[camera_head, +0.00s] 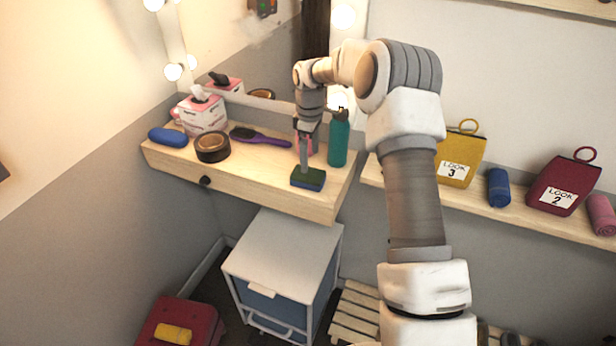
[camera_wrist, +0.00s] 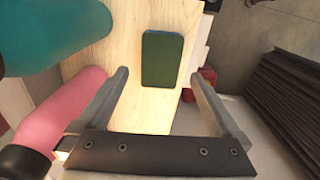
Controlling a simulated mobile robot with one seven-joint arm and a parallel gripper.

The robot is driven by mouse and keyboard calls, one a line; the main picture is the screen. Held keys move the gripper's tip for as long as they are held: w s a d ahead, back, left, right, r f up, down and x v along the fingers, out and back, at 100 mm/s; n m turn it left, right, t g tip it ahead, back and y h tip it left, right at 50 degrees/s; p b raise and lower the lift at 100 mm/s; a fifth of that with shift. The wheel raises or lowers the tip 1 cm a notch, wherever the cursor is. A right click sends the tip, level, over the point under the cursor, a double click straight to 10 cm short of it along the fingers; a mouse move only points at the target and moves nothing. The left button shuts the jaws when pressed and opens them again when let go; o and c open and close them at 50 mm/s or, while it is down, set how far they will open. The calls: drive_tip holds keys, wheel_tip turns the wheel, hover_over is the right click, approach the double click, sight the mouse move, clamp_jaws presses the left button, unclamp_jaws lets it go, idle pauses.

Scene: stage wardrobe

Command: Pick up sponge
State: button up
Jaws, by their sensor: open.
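The sponge (camera_head: 308,179) is a small block with a dark green top and a bluish side. It lies flat near the front right edge of the wooden vanity shelf (camera_head: 250,178). In the wrist view the green sponge (camera_wrist: 162,59) lies ahead of my gripper, between the lines of the two fingers. My gripper (camera_wrist: 160,85) is open and empty, with its fingers spread wider than the sponge. In the head view my gripper (camera_head: 304,165) hangs just above and behind the sponge, and its fingertips overlap it in the picture. I cannot tell the exact gap.
A teal bottle (camera_head: 339,140) and a pink item (camera_wrist: 62,112) stand close beside my gripper. A purple hairbrush (camera_head: 260,138), brown tape roll (camera_head: 212,147), tissue box (camera_head: 203,114) and blue case (camera_head: 168,137) lie further left. A white drawer cart (camera_head: 283,250) stands below.

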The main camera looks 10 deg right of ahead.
sight(310, 175)
drive_tip(key=shift+s+f+p, duration=0.1)
drive_tip(key=shift+f+p, duration=0.6)
drive_tip(key=shift+f, duration=2.9)
drive_tip(key=c, duration=1.1)
drive_tip(key=shift+c, duration=0.3)
drive_tip(key=shift+r, duration=0.15)
wheel_tip(310, 175, up, 4)
drive_tip(key=shift+r+b, duration=0.1)
drive_tip(key=shift+b, duration=0.5)
drive_tip(key=s+d+r+b, duration=0.1)
drive_tip(key=s+d+r, duration=0.4)
drive_tip(key=s, duration=0.5)
drive_tip(key=shift+s+d+r+b, duration=0.15)
drive_tip(key=shift+d+r+b, duration=0.2)
drive_tip(key=shift+r, duration=0.45)
